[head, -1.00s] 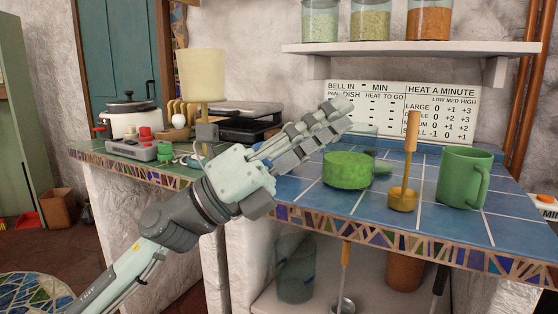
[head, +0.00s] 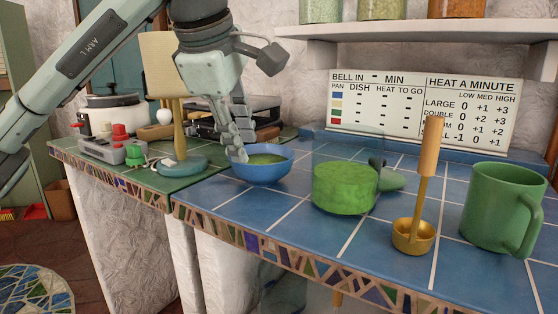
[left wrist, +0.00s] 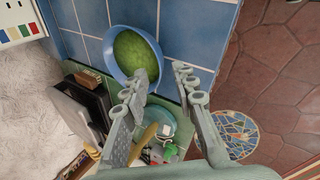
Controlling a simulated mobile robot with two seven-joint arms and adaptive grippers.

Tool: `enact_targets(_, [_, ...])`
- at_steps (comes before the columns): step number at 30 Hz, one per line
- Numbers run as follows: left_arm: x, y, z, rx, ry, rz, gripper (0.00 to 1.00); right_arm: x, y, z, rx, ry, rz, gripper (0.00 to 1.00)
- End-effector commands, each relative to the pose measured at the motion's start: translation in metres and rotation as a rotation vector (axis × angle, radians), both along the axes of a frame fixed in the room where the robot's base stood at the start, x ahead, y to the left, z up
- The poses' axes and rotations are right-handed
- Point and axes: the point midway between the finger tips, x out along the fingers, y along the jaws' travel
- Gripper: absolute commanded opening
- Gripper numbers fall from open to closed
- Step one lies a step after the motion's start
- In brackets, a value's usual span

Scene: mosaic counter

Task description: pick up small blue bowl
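The small blue bowl (head: 270,176) stands upright on the blue tiles near the seam with the green counter, with something green inside. It also shows in the left wrist view (left wrist: 151,44). My left gripper (head: 243,150) points down at the bowl's left rim. In the left wrist view, its fingers (left wrist: 161,76) are spread apart, with the bowl's near rim around the gap between the tips. I cannot tell whether a finger touches the bowl. Nothing is seen held. My right gripper is not in view.
A green round block (head: 343,190) sits right of the bowl. A brass cup with a wooden handle (head: 413,238) and a green mug (head: 497,210) stand farther right. A shelf (head: 430,27) hangs above.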

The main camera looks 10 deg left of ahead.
Motion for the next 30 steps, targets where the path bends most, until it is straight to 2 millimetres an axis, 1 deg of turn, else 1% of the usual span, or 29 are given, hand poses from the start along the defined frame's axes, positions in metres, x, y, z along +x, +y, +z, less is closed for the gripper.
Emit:
enact_targets(3, [0.002, 0.006, -0.002, 0.014, -0.003, 0.014, 0.28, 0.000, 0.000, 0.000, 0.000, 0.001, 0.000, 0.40])
enact_targets(10, [0.014, 0.004, -0.022, 0.013, -0.002, 0.013, 0.28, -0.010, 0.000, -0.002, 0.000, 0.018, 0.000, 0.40])
enact_targets(13, [0.018, 0.003, -0.029, 0.013, -0.002, 0.013, 0.28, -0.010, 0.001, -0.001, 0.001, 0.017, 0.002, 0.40])
enact_targets(17, [0.027, 0.000, -0.044, 0.013, 0.000, 0.012, 0.28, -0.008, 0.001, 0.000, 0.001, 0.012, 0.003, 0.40])
enact_targets(21, [0.037, -0.001, -0.062, 0.012, 0.000, 0.013, 0.28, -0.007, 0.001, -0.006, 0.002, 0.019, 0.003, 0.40])
enact_targets(24, [0.040, -0.001, -0.065, 0.011, -0.003, 0.012, 0.28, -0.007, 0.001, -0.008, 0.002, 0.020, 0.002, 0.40])
enact_targets(29, [0.040, -0.001, -0.065, 0.011, -0.003, 0.012, 0.28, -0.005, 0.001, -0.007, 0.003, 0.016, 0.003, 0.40])
enact_targets(30, [0.040, -0.001, -0.065, 0.011, -0.003, 0.012, 0.23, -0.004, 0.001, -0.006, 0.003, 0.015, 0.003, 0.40])
